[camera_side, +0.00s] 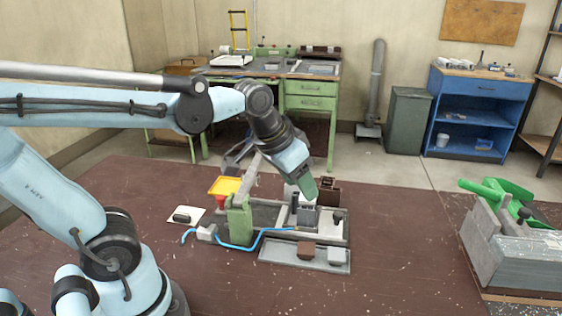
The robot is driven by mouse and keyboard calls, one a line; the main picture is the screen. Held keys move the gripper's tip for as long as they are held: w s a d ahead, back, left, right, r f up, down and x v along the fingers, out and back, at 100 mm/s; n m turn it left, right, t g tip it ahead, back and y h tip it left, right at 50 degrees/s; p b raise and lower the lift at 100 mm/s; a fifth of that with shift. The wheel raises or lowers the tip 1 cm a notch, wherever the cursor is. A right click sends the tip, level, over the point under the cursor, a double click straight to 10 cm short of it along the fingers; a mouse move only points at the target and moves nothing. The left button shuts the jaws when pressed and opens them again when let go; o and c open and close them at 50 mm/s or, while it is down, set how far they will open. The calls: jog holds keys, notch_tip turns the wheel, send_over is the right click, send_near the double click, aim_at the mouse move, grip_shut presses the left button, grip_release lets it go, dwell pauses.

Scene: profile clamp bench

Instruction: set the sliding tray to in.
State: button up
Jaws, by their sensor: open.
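The clamp fixture (238,217) stands on the brown bench, with a green upright post, a grey base and dark blocks. A flat grey tray (270,254) lies along its front side, with a brown block and a light grey block on it. It looks like the sliding tray; I cannot tell how far out it is. My gripper (306,192) is above the middle of the fixture, pointing down, with a green finger showing. It is open, apart from the front tray and behind it. The gap between its fingers is hard to see.
A blue cable (262,240) runs across the fixture's front. A white card with a dark item (186,215) lies at left. The bench (400,240) between is clear.

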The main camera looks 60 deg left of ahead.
jog(key=w+r+g, duration=0.2)
jog(key=w+g, duration=0.1)
jog(key=w, duration=0.4)
jog(key=g, duration=0.2)
send_over(338, 214)
notch_tip(338, 214, down, 3)
notch_tip(338, 214, down, 12)
grip_shut()
dwell(0.4)
